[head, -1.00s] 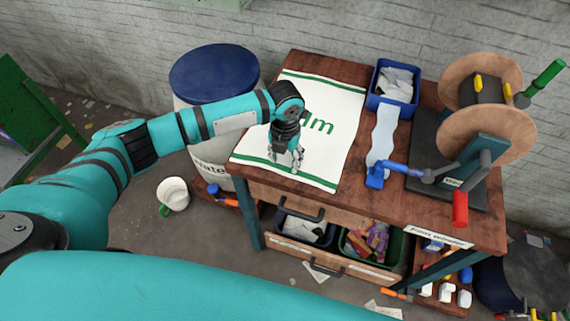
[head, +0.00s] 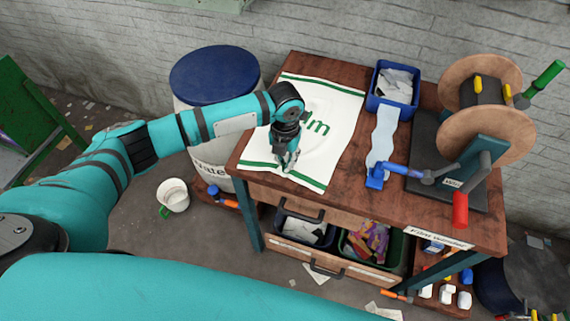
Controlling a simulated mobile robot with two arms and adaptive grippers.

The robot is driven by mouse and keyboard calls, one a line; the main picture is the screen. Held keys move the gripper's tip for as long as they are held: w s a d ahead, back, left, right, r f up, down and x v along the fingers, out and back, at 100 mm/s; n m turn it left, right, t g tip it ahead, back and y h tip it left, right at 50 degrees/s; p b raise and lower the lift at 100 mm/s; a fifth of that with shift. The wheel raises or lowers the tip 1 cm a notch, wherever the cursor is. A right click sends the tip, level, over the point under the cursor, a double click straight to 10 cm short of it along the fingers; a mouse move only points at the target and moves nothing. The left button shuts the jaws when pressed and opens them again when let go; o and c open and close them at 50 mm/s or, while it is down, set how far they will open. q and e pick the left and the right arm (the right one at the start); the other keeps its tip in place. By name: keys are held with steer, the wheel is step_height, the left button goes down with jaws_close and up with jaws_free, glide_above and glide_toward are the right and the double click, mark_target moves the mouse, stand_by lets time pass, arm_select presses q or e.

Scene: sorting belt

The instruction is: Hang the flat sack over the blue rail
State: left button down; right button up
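The flat sack (head: 335,112) is white with green stripes at both ends and green lettering. It lies on the wooden table (head: 345,205), now wrinkled, with folds around my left gripper. My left gripper (head: 287,166) points down at the sack's near part, by the near green stripe. Its fingers are close together, pinching the cloth. The arm and hand hide part of the sack's left side and lettering. I cannot make out a blue rail in this view. My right gripper is not in view.
A blue bin (head: 393,88) with white pieces is at the back. A blue-lidded barrel (head: 214,72) stands left of the table.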

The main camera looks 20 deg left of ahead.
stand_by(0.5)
arm_select(q)
step_height(320, 180, up, 14)
steer(key=p, duration=1.3)
steer(key=s+r+p, duration=0.1)
steer(key=s+r, duration=0.3)
steer(key=r, duration=0.6)
steer(key=s+r+p, duration=0.2)
steer(key=s+r, duration=0.2)
steer(key=r, duration=0.7)
steer(key=s+r+p, duration=0.1)
steer(key=s+r, duration=0.3)
steer(key=r, duration=0.7)
steer(key=shift+a+p, duration=0.25)
steer(key=shift+p, duration=0.05)
